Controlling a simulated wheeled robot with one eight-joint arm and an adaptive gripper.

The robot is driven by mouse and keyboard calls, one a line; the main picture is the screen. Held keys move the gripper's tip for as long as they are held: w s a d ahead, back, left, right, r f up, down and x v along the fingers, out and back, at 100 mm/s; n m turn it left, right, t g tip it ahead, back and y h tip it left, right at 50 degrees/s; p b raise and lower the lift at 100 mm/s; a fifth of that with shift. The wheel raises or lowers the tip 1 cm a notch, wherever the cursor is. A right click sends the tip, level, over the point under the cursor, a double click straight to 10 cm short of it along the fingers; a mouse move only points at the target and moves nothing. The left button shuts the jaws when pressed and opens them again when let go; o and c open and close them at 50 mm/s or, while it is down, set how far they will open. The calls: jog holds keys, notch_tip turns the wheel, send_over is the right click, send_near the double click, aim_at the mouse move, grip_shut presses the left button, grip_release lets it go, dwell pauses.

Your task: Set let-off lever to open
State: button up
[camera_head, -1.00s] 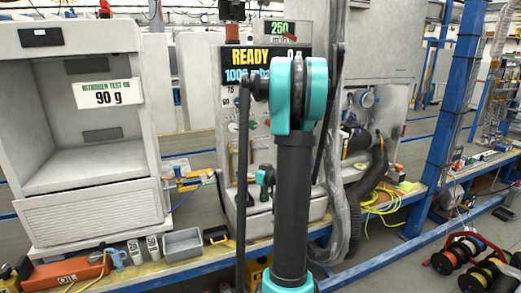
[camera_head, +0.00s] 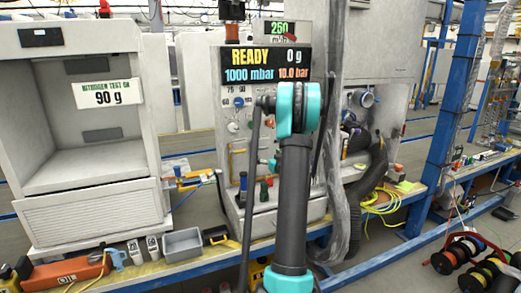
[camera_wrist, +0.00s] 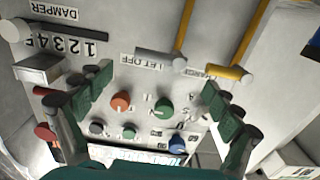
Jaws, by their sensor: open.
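In the wrist view, the let-off lever (camera_wrist: 160,59) is a short grey rod with a round end, beside the upside-down "LET OFF" label (camera_wrist: 140,62) on the pale panel. My gripper (camera_wrist: 158,82) is open, its green-padded fingers spread to the left and right. The lever lies beyond the fingertips, roughly between them in the picture, and nothing is held. Whether a finger touches the panel cannot be told. In the head view, my arm hides most of the gripper and I cannot make out the lever.
Yellow-handled levers (camera_wrist: 230,73) stand right of the let-off lever. Red and green knobs (camera_wrist: 164,107) sit between the fingers. The display (camera_head: 266,65) reads READY, 0 g, 1000 mbar, 10.0 bar. A grey hose (camera_head: 345,190) hangs right of my arm.

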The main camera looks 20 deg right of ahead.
aim_at(261, 148)
jog(key=w, duration=0.8)
jog(key=shift+w, duration=0.2)
jog(key=shift+c, duration=0.6)
jog(key=c, duration=1.6)
